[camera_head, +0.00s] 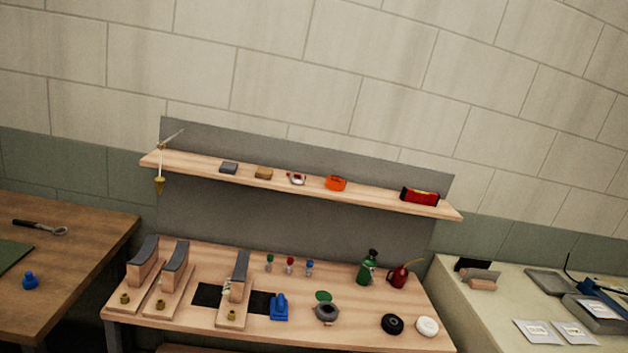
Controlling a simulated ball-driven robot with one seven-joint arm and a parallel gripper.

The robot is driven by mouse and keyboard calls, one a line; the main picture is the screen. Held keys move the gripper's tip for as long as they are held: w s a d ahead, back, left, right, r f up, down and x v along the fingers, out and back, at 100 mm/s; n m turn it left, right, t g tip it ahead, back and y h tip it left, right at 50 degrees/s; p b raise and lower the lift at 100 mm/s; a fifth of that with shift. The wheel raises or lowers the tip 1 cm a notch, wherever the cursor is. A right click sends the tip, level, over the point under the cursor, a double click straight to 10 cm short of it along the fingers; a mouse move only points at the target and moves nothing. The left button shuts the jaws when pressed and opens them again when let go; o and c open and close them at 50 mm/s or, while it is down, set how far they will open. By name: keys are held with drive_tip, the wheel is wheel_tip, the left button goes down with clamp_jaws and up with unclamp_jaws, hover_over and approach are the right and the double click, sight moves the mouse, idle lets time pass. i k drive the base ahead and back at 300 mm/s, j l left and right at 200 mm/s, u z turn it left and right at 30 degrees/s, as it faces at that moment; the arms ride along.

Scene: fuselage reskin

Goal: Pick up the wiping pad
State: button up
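No thing is clearly marked as the wiping pad. A white round pad-like disc (427,326) lies at the front right corner of the wooden workbench (372,327). A black round disc (392,324) lies just left of it. On the shelf (380,198) above the bench sit a small grey block (229,168) and a small tan block (264,173), either of which could also be a pad. My gripper is not in view, so its state and hold are hidden.
Blocks on wooden bases (143,265), a blue tool (279,307), a grey round fitting (327,313), a green bottle (368,267) and a red oil can (399,275) crowd the bench. A brown table (90,235) stands left, a pale counter (470,320) right.

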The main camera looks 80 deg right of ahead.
sight(279, 309)
drive_tip(key=z, duration=2)
